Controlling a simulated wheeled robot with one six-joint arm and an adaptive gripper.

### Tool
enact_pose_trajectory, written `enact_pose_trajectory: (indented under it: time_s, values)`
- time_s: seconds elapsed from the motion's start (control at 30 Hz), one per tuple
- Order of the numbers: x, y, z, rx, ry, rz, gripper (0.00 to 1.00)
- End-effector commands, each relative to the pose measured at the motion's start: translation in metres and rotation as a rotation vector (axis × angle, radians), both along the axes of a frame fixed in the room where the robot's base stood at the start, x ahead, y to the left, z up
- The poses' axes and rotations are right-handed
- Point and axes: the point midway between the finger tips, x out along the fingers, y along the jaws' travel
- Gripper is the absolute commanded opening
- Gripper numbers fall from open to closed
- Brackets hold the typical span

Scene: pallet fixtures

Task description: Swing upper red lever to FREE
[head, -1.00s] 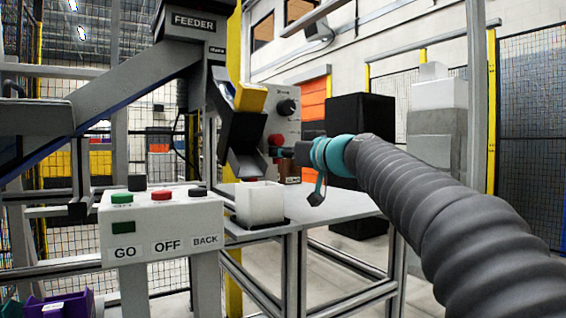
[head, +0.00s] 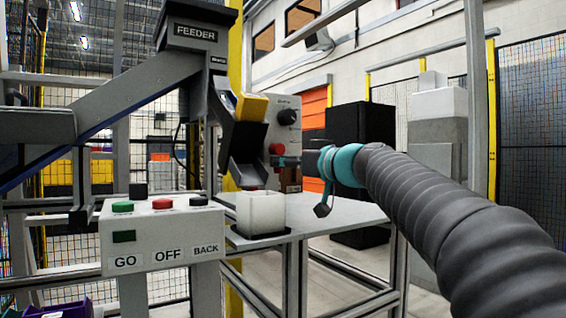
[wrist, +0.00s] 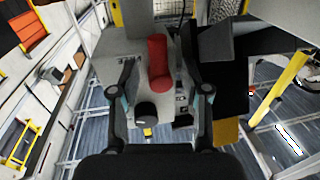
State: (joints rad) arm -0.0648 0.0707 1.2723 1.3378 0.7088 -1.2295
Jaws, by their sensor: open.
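A red lever (wrist: 158,62) with a rounded, cylinder-like grip stands out from a grey panel (wrist: 180,75) in the wrist view. In the head view its red end (head: 276,148) shows on the panel, below a black knob (head: 287,117). My gripper (wrist: 160,72) is open, with one finger on each side of the lever and visible gaps between. In the head view my gripper (head: 296,160) is at the panel front, partly hidden by the teal wrist. The FREE marking cannot be read. A small brown-red piece (head: 290,180) sits lower down, partly hidden.
The feeder chute (head: 244,140) with a yellow part is close left of the panel. A white open box (head: 260,212) stands on the grey table (head: 330,212) below. A button box (head: 160,235) marked GO, OFF and BACK is at the front left. A black cabinet (head: 362,130) stands behind.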

Motion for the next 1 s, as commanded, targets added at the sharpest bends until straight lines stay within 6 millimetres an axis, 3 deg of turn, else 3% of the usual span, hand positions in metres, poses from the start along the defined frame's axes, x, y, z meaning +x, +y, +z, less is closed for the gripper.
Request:
enact_pose_trajectory:
  time_s: [0.3,0.5,1.0]
  values:
    - [-0.047,-0.044,-0.001,0.001,-0.001,-0.004,0.47]
    - [-0.067,-0.063,-0.002,0.0,-0.001,-0.003,0.47]
    - [-0.076,-0.07,-0.002,0.0,-0.001,-0.001,0.47]
